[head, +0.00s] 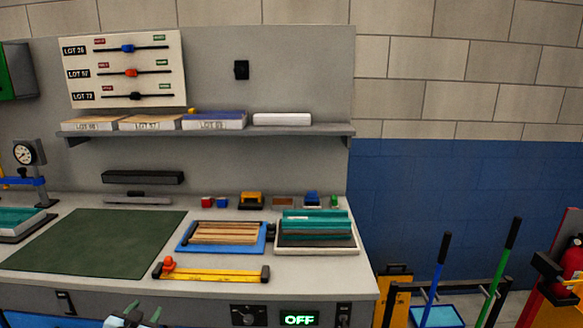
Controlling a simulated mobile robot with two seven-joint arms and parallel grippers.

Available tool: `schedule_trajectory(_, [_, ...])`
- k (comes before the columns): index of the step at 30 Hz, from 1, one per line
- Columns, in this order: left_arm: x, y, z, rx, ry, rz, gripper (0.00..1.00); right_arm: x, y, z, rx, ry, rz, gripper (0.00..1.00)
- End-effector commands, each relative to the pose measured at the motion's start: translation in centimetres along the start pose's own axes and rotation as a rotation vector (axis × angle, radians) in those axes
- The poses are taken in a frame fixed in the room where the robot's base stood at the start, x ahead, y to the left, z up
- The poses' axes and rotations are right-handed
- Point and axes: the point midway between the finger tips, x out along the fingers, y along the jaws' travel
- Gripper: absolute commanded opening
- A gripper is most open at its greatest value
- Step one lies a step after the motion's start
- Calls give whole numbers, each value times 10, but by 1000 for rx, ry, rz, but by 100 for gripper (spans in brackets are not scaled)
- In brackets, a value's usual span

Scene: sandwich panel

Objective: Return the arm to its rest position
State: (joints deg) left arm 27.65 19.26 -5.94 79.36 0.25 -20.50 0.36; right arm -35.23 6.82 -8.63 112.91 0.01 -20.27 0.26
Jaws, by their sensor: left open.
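My left gripper (142,312) shows at the bottom edge of the head view, left of centre. Its two fingertips are apart and I see nothing between them. It is in front of the workbench's front edge, below the green mat (95,243). Most of the hand and the arm behind it are cut off by the frame. My right gripper is not in view.
The bench holds a blue tray of wooden strips (264,247), a white tray with teal pieces (353,249) and a yellow bar tool (215,275). A gauge stand (26,153) is at left. The green mat is bare. Brooms (436,280) stand right of the bench.

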Motion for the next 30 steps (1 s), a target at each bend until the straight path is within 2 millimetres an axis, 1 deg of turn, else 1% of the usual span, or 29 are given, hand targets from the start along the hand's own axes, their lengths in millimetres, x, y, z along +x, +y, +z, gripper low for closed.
schedule_trajectory(1, [-9, 13, 16, -2, -17, 18, 46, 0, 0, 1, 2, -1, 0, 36])
schedule_trajectory(5, [-32, 42, 49, -8, -53, 60, 46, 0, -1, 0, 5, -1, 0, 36])
schedule_trajectory(8, [-57, 68, 78, -19, -87, 98, 46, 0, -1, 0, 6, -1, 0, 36])
schedule_trajectory(11, [-91, 98, 111, -35, -131, 142, 46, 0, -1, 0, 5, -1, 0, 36])
schedule_trajectory(12, [-107, 110, 124, -44, -150, 160, 46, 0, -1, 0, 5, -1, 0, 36])
schedule_trajectory(14, [-132, 128, 143, -58, -181, 187, 46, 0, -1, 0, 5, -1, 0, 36])
schedule_trajectory(15, [-150, 139, 155, -69, -201, 205, 46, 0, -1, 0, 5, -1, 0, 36])
schedule_trajectory(17, [-178, 155, 171, -86, -231, 229, 46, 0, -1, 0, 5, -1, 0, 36])
schedule_trajectory(18, [-197, 164, 181, -97, -252, 244, 46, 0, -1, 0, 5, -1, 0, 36])
schedule_trajectory(20, [-225, 178, 193, -117, -284, 265, 46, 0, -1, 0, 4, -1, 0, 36])
schedule_trajectory(21, [-245, 186, 201, -130, -305, 279, 46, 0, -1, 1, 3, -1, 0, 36])
schedule_trajectory(23, [-273, 197, 210, -150, -336, 296, 46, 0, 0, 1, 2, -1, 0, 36])
schedule_trajectory(24, [-292, 203, 216, -164, -357, 306, 46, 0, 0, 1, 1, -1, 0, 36])
schedule_trajectory(27, [-331, 215, 224, -193, -401, 325, 46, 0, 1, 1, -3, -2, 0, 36])
schedule_trajectory(30, [-360, 222, 229, -215, -434, 337, 46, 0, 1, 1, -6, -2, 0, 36])
